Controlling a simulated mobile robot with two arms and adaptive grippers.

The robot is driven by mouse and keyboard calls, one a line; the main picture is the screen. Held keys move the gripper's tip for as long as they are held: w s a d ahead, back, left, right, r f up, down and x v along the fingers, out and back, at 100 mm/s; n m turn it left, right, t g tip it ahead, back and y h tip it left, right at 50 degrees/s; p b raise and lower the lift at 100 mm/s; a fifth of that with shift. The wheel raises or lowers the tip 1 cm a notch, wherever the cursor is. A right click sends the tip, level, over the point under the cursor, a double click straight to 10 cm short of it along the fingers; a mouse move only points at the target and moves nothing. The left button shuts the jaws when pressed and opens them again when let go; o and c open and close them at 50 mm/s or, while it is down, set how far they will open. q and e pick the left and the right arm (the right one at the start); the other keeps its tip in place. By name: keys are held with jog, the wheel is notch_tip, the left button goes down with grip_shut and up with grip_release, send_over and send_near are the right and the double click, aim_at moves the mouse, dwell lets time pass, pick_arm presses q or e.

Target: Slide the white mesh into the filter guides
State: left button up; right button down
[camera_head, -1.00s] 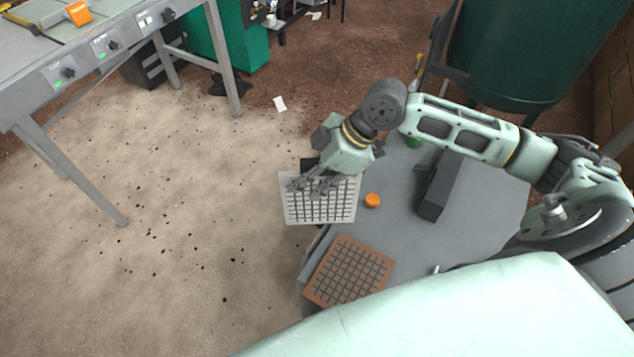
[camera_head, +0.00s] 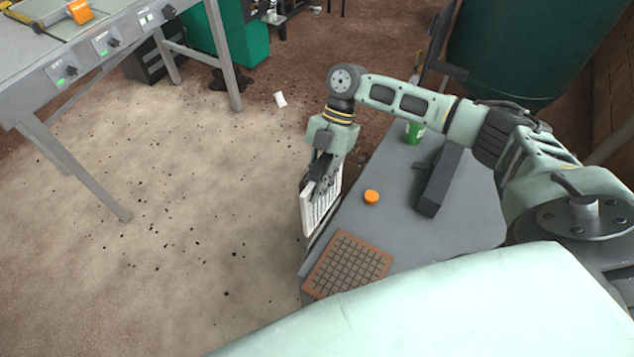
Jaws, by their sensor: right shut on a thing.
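The white mesh (camera_head: 321,208) is a flat, gridded panel with a pale frame. My right gripper (camera_head: 318,185) is shut on its upper part and holds it tilted steeply, beside the left edge of the grey table. The fingers hide part of the mesh. Whether its lower edge touches the table edge, I cannot tell. No filter guides can be made out for certain. My left gripper is out of view.
On the grey table (camera_head: 455,205) lie a brown gridded panel (camera_head: 347,265), an orange cap (camera_head: 371,197), a dark block (camera_head: 438,182) and a green can (camera_head: 414,132). A grey bench with knobs (camera_head: 100,45) stands at upper left. Open ground lies between.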

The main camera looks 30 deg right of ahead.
jog(key=b, duration=0.5)
send_over(317, 217)
jog(key=w, duration=0.2)
jog(key=shift+f, duration=2.85)
jog(key=shift+s+d+p, duration=0.15)
jog(key=shift+d+p, duration=0.15)
jog(key=shift+d, duration=0.15)
jog(key=shift+f+b, duration=3.95)
jog(key=shift+f, duration=1.4)
jog(key=shift+r, duration=0.2)
